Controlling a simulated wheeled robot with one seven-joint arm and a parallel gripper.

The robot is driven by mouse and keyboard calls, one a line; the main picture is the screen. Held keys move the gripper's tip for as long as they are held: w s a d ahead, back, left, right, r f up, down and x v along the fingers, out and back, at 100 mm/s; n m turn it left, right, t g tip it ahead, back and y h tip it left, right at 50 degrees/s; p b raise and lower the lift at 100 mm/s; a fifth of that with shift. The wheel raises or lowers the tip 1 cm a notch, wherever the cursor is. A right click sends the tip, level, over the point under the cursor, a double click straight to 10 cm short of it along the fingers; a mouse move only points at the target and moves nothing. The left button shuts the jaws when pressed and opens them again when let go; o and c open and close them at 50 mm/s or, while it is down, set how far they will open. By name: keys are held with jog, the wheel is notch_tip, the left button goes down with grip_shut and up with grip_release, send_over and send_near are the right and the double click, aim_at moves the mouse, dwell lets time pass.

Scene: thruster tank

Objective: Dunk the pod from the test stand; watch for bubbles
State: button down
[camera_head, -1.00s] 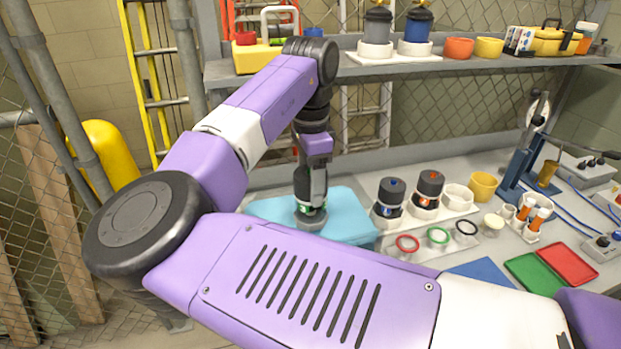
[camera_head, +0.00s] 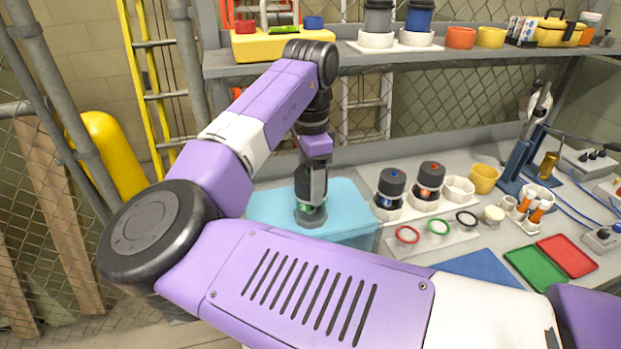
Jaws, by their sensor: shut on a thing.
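My gripper (camera_head: 308,203) points down over the light blue, see-through tank (camera_head: 348,197). It is shut on a dark pod (camera_head: 311,217) with a grey rounded bottom and a bit of green at its side. The fingers hide much of this pod. It looks upright and lies within the tank's outline, but I cannot tell whether it touches the water. No bubbles can be made out. On the bench, a white stand holds a pod with a blue mark (camera_head: 391,183) and a pod with an orange mark (camera_head: 430,175). The stand's white socket (camera_head: 458,188) beside them is empty.
Red (camera_head: 407,234), green (camera_head: 438,227) and black (camera_head: 467,218) rings lie right of the tank. A yellow cup (camera_head: 484,178), blue press (camera_head: 520,165) and coloured trays (camera_head: 567,256) are farther right. A loaded shelf (camera_head: 345,58) runs above the bench.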

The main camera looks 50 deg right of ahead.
aim_at(311, 207)
jog(key=shift+f, duration=0.1)
jog(key=shift+f, duration=0.75)
jog(key=shift+f, duration=0.1)
jog(key=shift+f+b, duration=0.5)
jog(key=shift+f, duration=0.3)
jog(key=shift+f, duration=0.15)
jog(key=shift+f, duration=0.75)
jog(key=shift+f+b, duration=0.1)
jog(key=shift+b, duration=0.2)
jog(key=shift+f, duration=0.85)
jog(key=shift+f+b, duration=0.15)
jog(key=shift+b, duration=0.15)
